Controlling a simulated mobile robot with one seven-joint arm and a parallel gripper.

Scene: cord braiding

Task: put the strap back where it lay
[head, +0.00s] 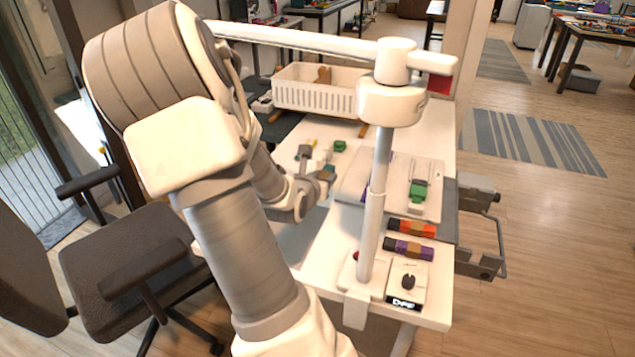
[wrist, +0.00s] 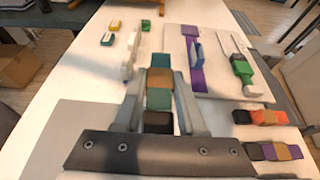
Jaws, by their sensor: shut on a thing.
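My gripper (wrist: 160,82) is shut on a strap (wrist: 159,99) with teal, brown and black bands. The strap lies lengthwise between the two fingers, its far end showing just past the tips. In the head view my gripper (head: 322,177) is over the white table, left of the pale board (head: 350,187), with the strap partly hidden by the fingers. I cannot tell whether the strap touches the table. Two more banded straps lie at the right: one black, orange and red (wrist: 260,117), one purple, tan and black (wrist: 273,151).
The pale board (wrist: 215,85) carries a purple strip (wrist: 191,75), a blue piece and a green clip (wrist: 241,69). A white basket (head: 315,97) stands at the back; a white post (head: 375,205) rises in front.

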